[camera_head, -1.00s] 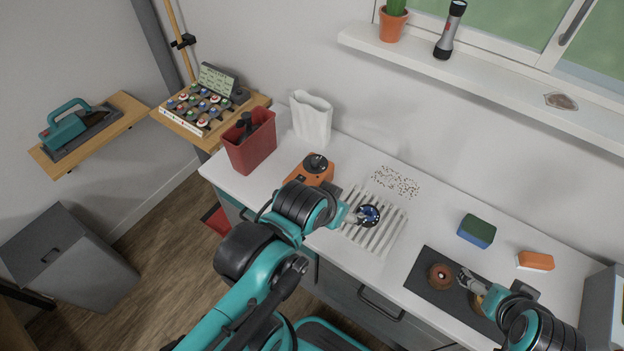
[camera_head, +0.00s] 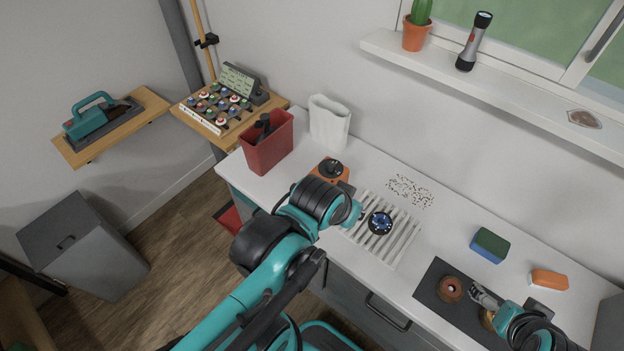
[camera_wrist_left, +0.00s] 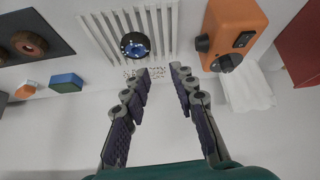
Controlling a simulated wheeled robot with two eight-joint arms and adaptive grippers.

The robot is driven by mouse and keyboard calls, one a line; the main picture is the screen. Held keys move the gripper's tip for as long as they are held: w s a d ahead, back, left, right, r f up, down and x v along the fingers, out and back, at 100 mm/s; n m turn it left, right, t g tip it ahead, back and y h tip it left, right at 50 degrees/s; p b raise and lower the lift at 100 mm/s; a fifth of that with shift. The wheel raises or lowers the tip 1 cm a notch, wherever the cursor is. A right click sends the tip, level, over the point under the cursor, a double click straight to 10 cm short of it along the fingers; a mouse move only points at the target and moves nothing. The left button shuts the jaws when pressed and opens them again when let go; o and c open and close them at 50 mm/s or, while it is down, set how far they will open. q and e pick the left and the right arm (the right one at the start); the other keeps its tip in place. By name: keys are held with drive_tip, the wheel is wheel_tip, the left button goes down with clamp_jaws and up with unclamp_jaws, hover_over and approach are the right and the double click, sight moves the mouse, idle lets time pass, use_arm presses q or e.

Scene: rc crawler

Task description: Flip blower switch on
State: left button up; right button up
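An orange box with a black knob, which I take to be the blower (camera_head: 320,175), stands on the white counter behind my left wrist. In the left wrist view the orange box (camera_wrist_left: 232,18) shows at upper right, with a black rocker switch (camera_wrist_left: 243,39) on its face. I cannot tell the switch's position. My left gripper (camera_wrist_left: 160,72) is open and empty, its fingers left of and below the box in that view, apart from it.
A slatted grille (camera_head: 397,248) with a round blue-and-black part (camera_head: 380,222) lies beside the box. A red bin (camera_head: 268,150) and white bag (camera_head: 330,122) stand behind it. A dark mat (camera_head: 428,285) and a green-blue sponge (camera_head: 489,246) are at right.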

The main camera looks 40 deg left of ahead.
use_arm(q)
drive_tip(key=w+a+r+n+g+p, duration=0.1)
drive_tip(key=a+n, duration=0.1)
drive_tip(key=w+a+r+n+g+p, duration=0.1)
drive_tip(key=a+r+n, duration=0.1)
drive_tip(key=w+a+r+n+g+p, duration=0.1)
drive_tip(key=r+n, duration=0.1)
drive_tip(key=n, duration=0.1)
drive_tip(key=shift+w+a+r+y, duration=0.1)
drive_tip(key=shift+w+a+y, duration=0.2)
drive_tip(key=shift+w+a, duration=0.1)
clamp_jaws()
drive_tip(key=w+a+r+n+g+p, duration=0.2)
drive_tip(key=w+a+n+g+p, duration=0.1)
drive_tip(key=a+n, duration=0.6)
drive_tip(key=shift+w+a+r+n+g+h+p, duration=0.15)
drive_tip(key=shift+a+n+g+h+p, duration=0.25)
drive_tip(key=shift+g, duration=0.7)
drive_tip(key=shift+d, duration=0.1)
